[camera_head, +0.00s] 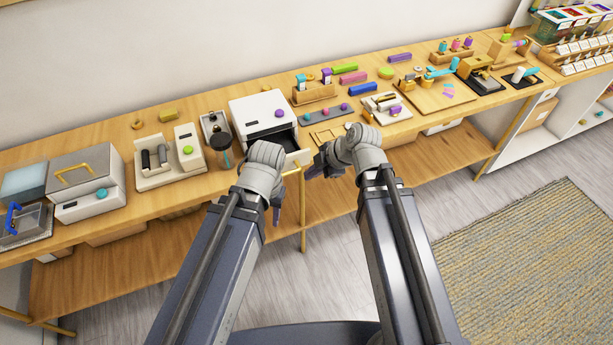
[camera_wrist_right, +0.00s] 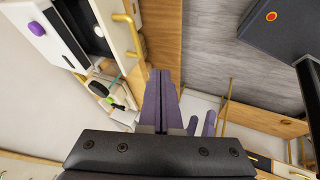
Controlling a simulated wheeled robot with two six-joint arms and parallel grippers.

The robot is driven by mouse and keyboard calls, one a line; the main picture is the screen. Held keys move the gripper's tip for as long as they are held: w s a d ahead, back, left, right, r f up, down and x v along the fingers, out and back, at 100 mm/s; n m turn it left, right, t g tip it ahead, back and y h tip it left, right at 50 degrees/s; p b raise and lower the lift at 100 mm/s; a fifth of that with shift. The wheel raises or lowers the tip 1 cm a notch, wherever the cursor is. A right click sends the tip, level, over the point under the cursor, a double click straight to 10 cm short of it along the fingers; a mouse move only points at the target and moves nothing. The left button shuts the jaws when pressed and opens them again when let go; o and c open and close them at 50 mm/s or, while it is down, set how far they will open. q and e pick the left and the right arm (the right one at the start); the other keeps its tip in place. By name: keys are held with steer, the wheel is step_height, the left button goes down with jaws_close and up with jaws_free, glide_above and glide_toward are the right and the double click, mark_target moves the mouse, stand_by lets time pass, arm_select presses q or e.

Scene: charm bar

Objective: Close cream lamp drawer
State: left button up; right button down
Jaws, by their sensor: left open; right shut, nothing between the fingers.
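The cream lamp (camera_head: 258,109) is a white box with a purple knob on the wooden counter; it also shows in the right wrist view (camera_wrist_right: 55,42). Its drawer (camera_head: 300,157) is pulled out toward me, with the dark inside showing. My right gripper (camera_head: 312,173) is shut and empty, just right of the drawer front. I cannot tell whether it touches it. My left gripper (camera_head: 277,214) is open and empty, lower and in front of the counter. My left wrist partly hides the drawer.
A black round-topped item (camera_head: 220,142) stands left of the lamp. A grey tray with colored knobs (camera_head: 327,115) and a small white stand (camera_head: 383,106) lie to the right. A lower wooden shelf (camera_head: 130,262) runs under the counter.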

steer(key=w+a+f+b, duration=0.5)
steer(key=w+f+b, duration=0.2)
steer(key=f+b, duration=0.2)
steer(key=shift+a, duration=0.2)
stand_by(0.4)
steer(key=w+a, duration=0.1)
steer(key=w, duration=0.2)
steer(key=w+a, duration=0.1)
steer(key=w, duration=0.2)
steer(key=w+a, duration=0.1)
steer(key=w, duration=0.3)
steer(key=shift+w+a, duration=0.1)
steer(key=shift+s, duration=0.45)
